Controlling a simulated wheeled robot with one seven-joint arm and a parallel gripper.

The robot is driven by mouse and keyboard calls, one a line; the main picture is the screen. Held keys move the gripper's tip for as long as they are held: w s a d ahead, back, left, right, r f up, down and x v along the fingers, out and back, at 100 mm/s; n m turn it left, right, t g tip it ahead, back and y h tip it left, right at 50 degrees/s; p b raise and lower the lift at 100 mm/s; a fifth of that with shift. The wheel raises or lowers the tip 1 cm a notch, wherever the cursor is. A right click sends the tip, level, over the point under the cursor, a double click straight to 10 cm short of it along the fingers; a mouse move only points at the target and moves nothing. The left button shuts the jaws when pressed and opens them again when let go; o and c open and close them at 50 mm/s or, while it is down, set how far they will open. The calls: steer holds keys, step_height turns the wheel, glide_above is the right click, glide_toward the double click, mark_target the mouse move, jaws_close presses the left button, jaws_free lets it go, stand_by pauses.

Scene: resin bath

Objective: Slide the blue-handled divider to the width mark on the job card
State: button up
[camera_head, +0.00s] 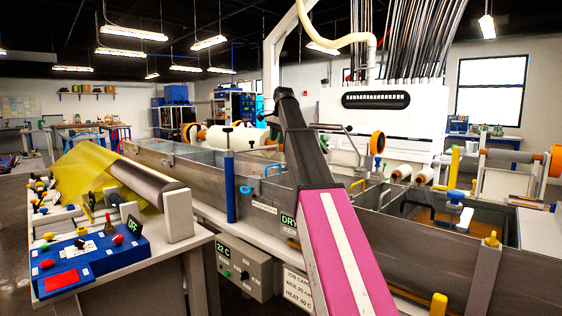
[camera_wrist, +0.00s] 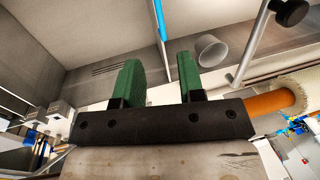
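The job card (camera_head: 299,284) hangs on the front of the bath, partly cut off by the bottom edge and my arm; it reads WEB 20 and HEAT 40 C. A light-blue handle (camera_head: 273,169), apparently the divider's, shows over the long grey trough (camera_head: 215,169), left of my arm. In the wrist view a blue bar (camera_wrist: 160,19) on a thin plate edge runs up from between my fingers. My gripper (camera_wrist: 159,60) has its two green fingers apart, with the blue bar beyond their tips. No width mark is legible.
A blue post (camera_head: 230,187) stands at the trough's front wall. A bench with a blue control panel (camera_head: 90,256) and a yellow sheet (camera_head: 90,172) is at left. A grey tube (camera_wrist: 212,51) and metal rod (camera_wrist: 247,45) are right of my fingers.

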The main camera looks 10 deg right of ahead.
steer(key=f, duration=0.3)
steer(key=w+f, duration=0.1)
steer(key=f, duration=0.3)
steer(key=a+f, duration=0.1)
steer(key=f, duration=0.2)
steer(key=shift+w+a+f, duration=0.1)
steer(key=shift+w+f, duration=0.15)
steer(key=shift+w, duration=0.1)
jaws_close()
